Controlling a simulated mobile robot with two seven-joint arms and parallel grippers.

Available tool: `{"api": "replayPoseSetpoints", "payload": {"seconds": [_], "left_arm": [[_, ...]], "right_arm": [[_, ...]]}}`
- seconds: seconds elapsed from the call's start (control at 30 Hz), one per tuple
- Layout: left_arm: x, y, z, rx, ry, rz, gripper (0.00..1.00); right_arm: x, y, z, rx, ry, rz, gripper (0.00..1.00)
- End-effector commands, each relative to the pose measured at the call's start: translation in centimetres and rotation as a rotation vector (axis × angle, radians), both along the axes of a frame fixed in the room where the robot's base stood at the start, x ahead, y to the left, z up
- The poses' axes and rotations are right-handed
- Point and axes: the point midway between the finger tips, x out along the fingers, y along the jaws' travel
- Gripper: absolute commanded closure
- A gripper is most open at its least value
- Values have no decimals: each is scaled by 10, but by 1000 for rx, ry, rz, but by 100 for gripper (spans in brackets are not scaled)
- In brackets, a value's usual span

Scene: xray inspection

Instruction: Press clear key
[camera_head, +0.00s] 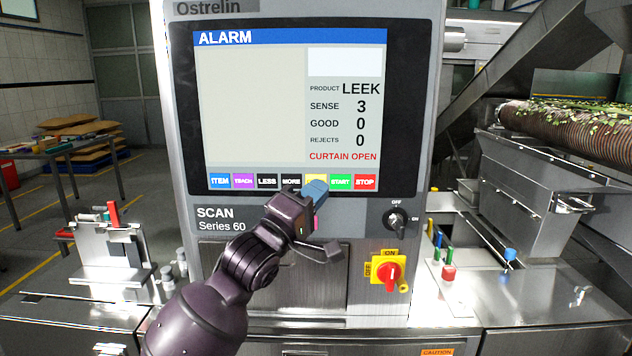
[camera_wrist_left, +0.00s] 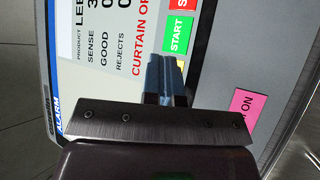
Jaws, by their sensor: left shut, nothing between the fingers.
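The grey machine's screen (camera_head: 250,110) shows ALARM and CURTAIN OPEN in red. A row of coloured keys runs along its bottom: ITEM, TEACH, LESS, MORE, a yellow key (camera_head: 316,177), green START (camera_head: 340,182) and red STOP (camera_head: 365,182). The yellow key's label is hidden behind my left gripper (camera_head: 317,187), so I cannot read it as clear. The gripper's blue fingers are shut and empty, with tips at the yellow key. In the left wrist view, the fingertips (camera_wrist_left: 163,62) lie beside START, with a yellow sliver showing. I cannot tell whether they touch.
A black OFF/ON key switch (camera_head: 397,219) and a red rotary switch on a yellow plate (camera_head: 389,270) sit below the screen at right. A pink label (camera_wrist_left: 250,106) shows in the wrist view. A conveyor with leafy product (camera_head: 590,118) stands at right.

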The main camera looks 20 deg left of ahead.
Motion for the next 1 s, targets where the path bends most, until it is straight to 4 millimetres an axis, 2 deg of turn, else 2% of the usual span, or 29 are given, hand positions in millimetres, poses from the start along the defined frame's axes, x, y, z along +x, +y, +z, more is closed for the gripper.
{"api": "replayPoseSetpoints", "payload": {"seconds": [0.23, 1.0], "left_arm": [[7, 2, 1, -2, -1, 0, 100], [11, 3, 0, 0, 0, 1, 100]], "right_arm": [[3, 0, 7, -1, -8, 3, 57], [-5, -1, 4, -1, 7, -2, 57]]}}
